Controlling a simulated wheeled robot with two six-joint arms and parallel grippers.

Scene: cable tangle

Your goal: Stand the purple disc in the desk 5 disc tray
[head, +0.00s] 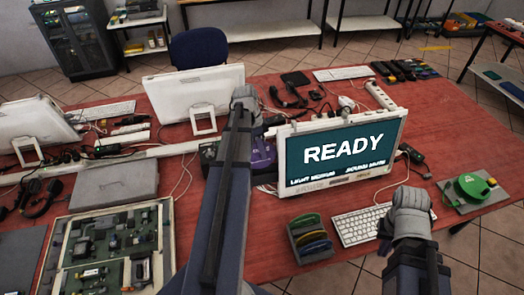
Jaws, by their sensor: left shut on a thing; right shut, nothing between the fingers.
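My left arm reaches far across the red desk. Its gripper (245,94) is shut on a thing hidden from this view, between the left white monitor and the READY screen. A purple object (263,153) shows partly beside my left forearm, left of the READY screen; I cannot tell whether it is the purple disc. A dark disc tray (296,243) stands at the desk's front, with green, yellow and blue discs upright in it. My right gripper (410,198) is shut and empty, right of the white keyboard.
The READY screen (340,150) stands behind the tray and the keyboard (360,224). A green round part on a grey plate (470,195) lies at the right. An open circuit-board case (110,245) is at front left. Cables clutter the desk's back.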

